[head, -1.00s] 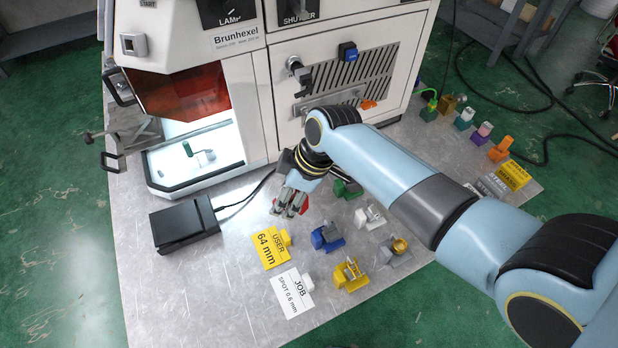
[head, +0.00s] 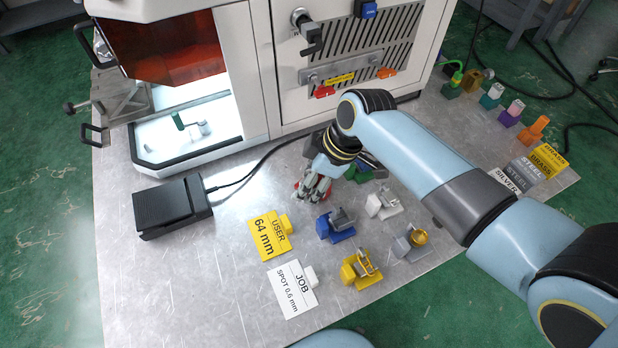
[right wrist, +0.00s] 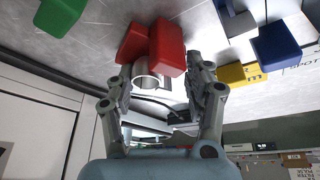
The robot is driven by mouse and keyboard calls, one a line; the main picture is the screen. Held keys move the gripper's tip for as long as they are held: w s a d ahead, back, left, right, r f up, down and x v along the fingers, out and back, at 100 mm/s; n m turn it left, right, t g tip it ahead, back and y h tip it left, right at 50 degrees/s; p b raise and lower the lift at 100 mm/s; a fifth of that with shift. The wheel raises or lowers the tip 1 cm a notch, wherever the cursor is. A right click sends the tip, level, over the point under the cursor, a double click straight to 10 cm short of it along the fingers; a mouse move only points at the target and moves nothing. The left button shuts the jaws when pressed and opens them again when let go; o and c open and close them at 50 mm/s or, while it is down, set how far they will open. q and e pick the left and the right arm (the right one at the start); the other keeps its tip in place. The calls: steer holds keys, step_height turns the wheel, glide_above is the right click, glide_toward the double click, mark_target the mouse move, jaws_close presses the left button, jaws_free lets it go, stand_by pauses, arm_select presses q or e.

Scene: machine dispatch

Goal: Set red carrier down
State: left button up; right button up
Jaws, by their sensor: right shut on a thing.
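My right gripper (head: 312,196) is shut on the red carrier (head: 297,186), low over the metal table behind the blue carrier (head: 335,227). In the right wrist view the red carrier (right wrist: 168,48) shows as two red blocks with a pale metal ring (right wrist: 147,76) between the fingers (right wrist: 160,88). The table surface is close to it; I cannot tell whether the carrier touches it. The gripper hides most of the carrier in the head view. My left gripper is not in view.
Green carrier (head: 366,173), white carrier (head: 382,204), grey carrier (head: 409,243) and yellow carrier (head: 360,270) stand nearby. The yellow USER card (head: 268,237), white JOB card (head: 290,290) and black pedal (head: 170,208) lie left and front. The machine (head: 290,70) stands behind.

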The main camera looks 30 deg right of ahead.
steer(key=o, duration=1.3)
steer(key=shift+f, duration=0.1)
steer(key=shift+c, duration=0.2)
steer(key=shift+o, duration=0.7)
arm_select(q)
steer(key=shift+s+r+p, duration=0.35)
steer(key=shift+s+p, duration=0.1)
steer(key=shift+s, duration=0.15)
arm_select(e)
steer(key=v, duration=1.2)
